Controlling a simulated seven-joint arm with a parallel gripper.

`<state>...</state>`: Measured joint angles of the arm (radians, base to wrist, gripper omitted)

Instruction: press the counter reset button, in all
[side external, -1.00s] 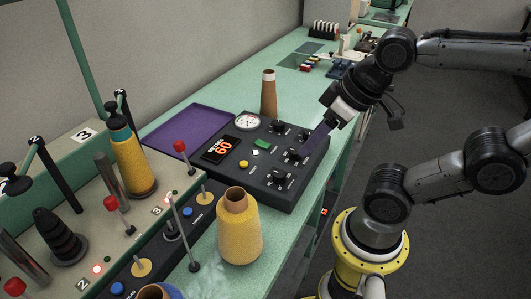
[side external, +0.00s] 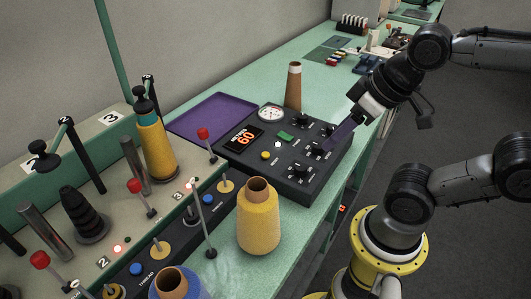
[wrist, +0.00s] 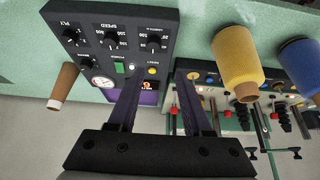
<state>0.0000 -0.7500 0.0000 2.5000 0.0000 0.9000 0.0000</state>
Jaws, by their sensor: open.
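A dark control panel (side external: 255,169) lies on the green bench, with a lit orange counter display reading 60 (side external: 244,138). A round yellow button (side external: 265,155) sits beside the display; in the wrist view the yellow button (wrist: 152,70) has a label that seems to read RESET. A white button (side external: 278,144) and a green one (side external: 285,135) are near it. My gripper (side external: 333,146) is over the panel's right part, by the knobs, apart from the yellow button. In the wrist view my gripper (wrist: 156,77) is open and empty, the yellow button showing between its fingertips.
Several black knobs (side external: 302,120) stand up from the panel. A brown cone (side external: 293,88) stands behind it, a yellow thread cone (side external: 259,222) in front. A purple tray (side external: 210,113) lies beyond. Red-topped levers (side external: 203,133) and spools crowd the left.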

